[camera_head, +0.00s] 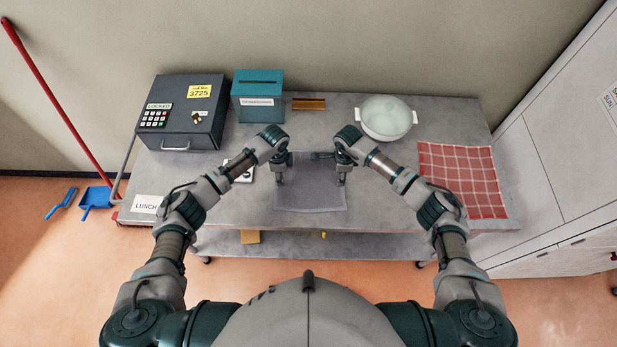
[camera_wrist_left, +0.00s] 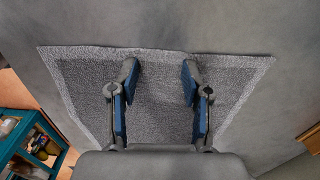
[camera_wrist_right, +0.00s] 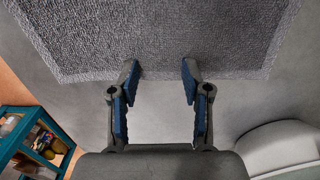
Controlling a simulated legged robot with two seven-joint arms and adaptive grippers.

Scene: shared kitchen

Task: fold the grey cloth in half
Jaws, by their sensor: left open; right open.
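The grey cloth (camera_head: 310,197) lies flat on the grey worktop, below and between my two grippers in the head view. It also shows in the left wrist view (camera_wrist_left: 160,95) and in the right wrist view (camera_wrist_right: 160,35). My left gripper (camera_head: 280,181) is open and empty, its fingertips over the cloth near one edge in the left wrist view. My right gripper (camera_head: 341,181) is open and empty, with its fingertips at a cloth edge in the right wrist view. I cannot tell whether either touches the cloth. My arms hide part of its far side.
A dark keypad safe (camera_head: 182,118) and a teal box (camera_head: 258,97) stand at the back left. A wooden block (camera_head: 309,104) and a white lidded bowl (camera_head: 386,119) stand behind my grippers. A red checked cloth (camera_head: 462,180) lies right; a LUNCH label (camera_head: 147,204) lies front left.

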